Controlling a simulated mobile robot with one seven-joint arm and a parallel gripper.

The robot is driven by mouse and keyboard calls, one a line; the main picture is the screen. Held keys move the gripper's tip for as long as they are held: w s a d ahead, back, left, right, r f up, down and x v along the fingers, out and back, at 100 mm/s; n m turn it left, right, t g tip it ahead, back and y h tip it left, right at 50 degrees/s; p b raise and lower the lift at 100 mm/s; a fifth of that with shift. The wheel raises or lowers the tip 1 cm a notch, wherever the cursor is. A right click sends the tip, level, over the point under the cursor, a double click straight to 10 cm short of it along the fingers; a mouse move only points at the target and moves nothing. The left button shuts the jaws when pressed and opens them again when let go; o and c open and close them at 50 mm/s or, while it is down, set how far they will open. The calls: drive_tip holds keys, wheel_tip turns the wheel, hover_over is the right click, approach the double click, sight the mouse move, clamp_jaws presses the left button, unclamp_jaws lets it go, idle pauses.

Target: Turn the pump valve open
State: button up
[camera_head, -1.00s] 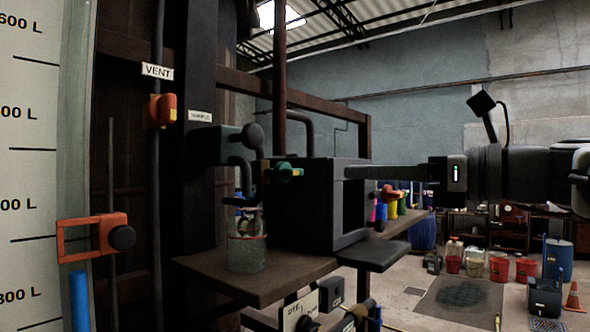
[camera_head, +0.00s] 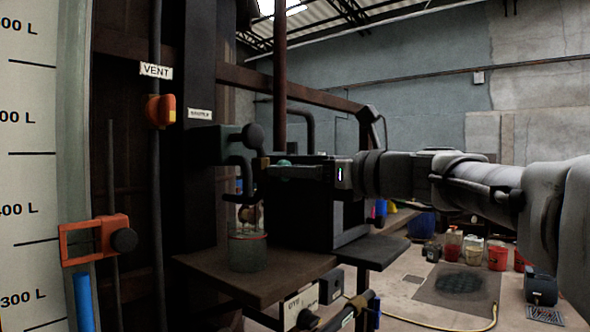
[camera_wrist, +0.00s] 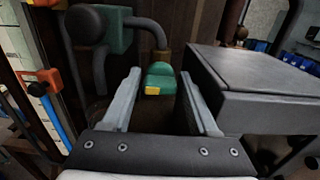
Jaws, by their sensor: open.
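A green knob with a yellow mark (camera_wrist: 160,78) sits on a dark pipe beside a black box. In the wrist view it lies between the two finger ends of my gripper (camera_wrist: 160,88). The fingers are open, with a gap on each side of the knob. In the head view my gripper (camera_head: 285,163) reaches left across the box top and hides most of the knob. No label naming a pump valve is readable, so I cannot tell if this knob is it. An orange valve handle (camera_head: 161,110) sits under a VENT label (camera_head: 156,71).
The black box (camera_head: 300,215) stands close below and beside my gripper. A glass jar (camera_head: 248,251) stands on a brown shelf (camera_head: 245,283) under the pipe. An orange clamp (camera_head: 95,240) is at the left. Buckets (camera_head: 497,257) stand on the floor at the right.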

clamp_jaws()
drive_tip(key=shift+f+n+b, duration=0.15)
drive_tip(key=shift+n+b, duration=0.25)
drive_tip(key=n+b, duration=0.2)
drive_tip(key=shift+f+n, duration=0.1)
drive_tip(key=shift+n, duration=0.3)
drive_tip(key=n+b, duration=0.4)
drive_tip(key=n, duration=0.1)
drive_tip(key=n+b, duration=0.3)
drive_tip(key=n, duration=0.2)
drive_tip(key=n+b, duration=0.2)
drive_tip(key=n, duration=0.2)
drive_tip(key=shift+n, duration=0.3)
